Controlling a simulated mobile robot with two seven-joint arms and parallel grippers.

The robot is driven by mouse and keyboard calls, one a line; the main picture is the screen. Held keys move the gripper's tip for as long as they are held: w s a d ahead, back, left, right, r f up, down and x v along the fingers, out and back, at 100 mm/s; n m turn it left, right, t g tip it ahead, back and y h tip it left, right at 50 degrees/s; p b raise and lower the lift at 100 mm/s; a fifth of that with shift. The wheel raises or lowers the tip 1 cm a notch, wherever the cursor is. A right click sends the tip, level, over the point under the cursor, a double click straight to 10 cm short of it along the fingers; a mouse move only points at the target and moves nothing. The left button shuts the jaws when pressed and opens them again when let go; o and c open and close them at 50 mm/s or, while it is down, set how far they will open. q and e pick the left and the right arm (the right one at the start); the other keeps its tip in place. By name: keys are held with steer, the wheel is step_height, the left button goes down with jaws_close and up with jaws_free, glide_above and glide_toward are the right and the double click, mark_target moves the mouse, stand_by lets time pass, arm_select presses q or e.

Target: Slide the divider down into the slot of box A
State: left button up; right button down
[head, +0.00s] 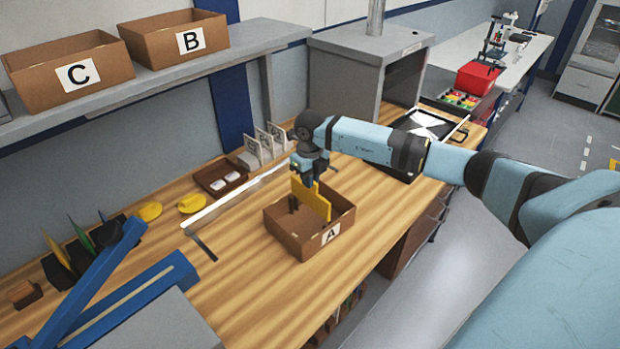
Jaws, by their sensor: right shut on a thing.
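Box A (291,243), an open brown box with a white "A" label, stands on the wooden workbench. A yellow divider (318,204) stands upright at box A, its upper part above the rim and its lower part within the box outline. My right gripper (307,182) is above box A and shut on the divider's top edge. I cannot tell whether the divider's lower edge is in the slot; the slot itself is hidden. My left gripper is not in view.
Boxes B (158,46) and C (45,92) stand on the shelf above. A small brown tray (221,187) and yellow pieces (191,203) lie left of box A. A black case (408,165) lies to the right. Bench in front of box A is clear.

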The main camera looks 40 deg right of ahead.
mark_target(312, 208)
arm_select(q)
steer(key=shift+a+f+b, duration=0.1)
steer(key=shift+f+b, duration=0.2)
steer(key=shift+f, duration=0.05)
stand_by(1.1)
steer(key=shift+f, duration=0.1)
arm_select(e)
steer(key=shift+f, duration=0.2)
